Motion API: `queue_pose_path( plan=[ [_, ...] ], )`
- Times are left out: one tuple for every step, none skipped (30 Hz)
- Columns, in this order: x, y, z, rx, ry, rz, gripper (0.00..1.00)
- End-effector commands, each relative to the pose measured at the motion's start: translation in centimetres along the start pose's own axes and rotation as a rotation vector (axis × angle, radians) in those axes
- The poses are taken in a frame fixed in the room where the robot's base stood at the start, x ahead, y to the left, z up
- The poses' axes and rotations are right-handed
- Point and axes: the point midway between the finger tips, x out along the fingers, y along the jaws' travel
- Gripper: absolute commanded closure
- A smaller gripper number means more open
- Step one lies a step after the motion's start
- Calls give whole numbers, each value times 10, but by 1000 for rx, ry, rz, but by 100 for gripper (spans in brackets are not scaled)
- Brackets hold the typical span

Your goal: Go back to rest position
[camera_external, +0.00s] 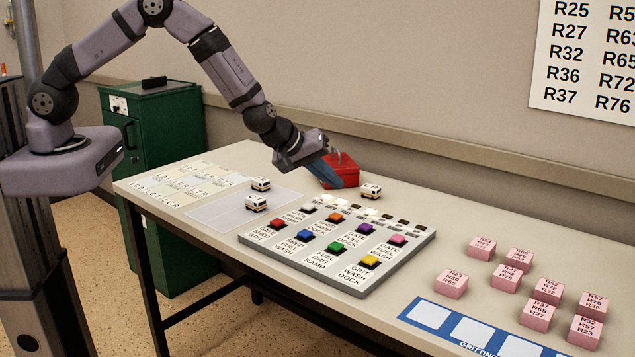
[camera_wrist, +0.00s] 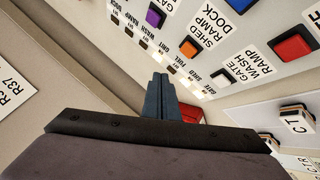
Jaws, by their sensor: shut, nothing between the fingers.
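My gripper (camera_external: 336,184) is shut, with its blue-grey fingers together and nothing held. In the external view it points down and to the right above the table, in front of the red box (camera_external: 346,165) and hiding part of it. In the wrist view the closed fingertips (camera_wrist: 161,77) point toward the button panel (camera_wrist: 187,48). A bit of the red box (camera_wrist: 190,113) shows beside the fingers there. I cannot tell whether the fingers touch anything. My arm is bent and reaches over the back of the table.
The button panel (camera_external: 376,282) with coloured buttons lies mid-table. Small white vehicles stand near it, one (camera_external: 371,191) right of my gripper, others (camera_external: 256,203) to the left. Several pink blocks (camera_external: 451,284) and a blue strip (camera_external: 428,314) lie right. A green cabinet (camera_external: 165,150) stands behind.

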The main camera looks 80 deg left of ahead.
Motion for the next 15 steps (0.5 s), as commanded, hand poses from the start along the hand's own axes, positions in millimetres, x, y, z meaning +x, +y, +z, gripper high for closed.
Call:
queue_pose_path(
  plan=[
    [-6,3,2,15,-15,8,100],
    [-10,5,4,29,-28,14,100],
    [-17,8,7,51,-51,23,100],
    [-23,10,10,74,-71,30,100],
    [-30,12,14,99,-94,39,100],
    [-42,15,19,138,-129,50,100],
    [-52,16,24,172,-159,59,100],
    [-63,16,30,209,-191,66,100],
    [-79,14,38,261,-238,75,100],
    [-92,12,44,305,-273,81,100],
    [-106,8,50,351,-309,86,100],
    [-124,0,58,413,-358,88,100],
    [-139,-6,64,461,-395,87,100],
    [-153,-15,70,508,-431,85,100],
    [-172,-27,77,574,-478,79,100]
  ],
)
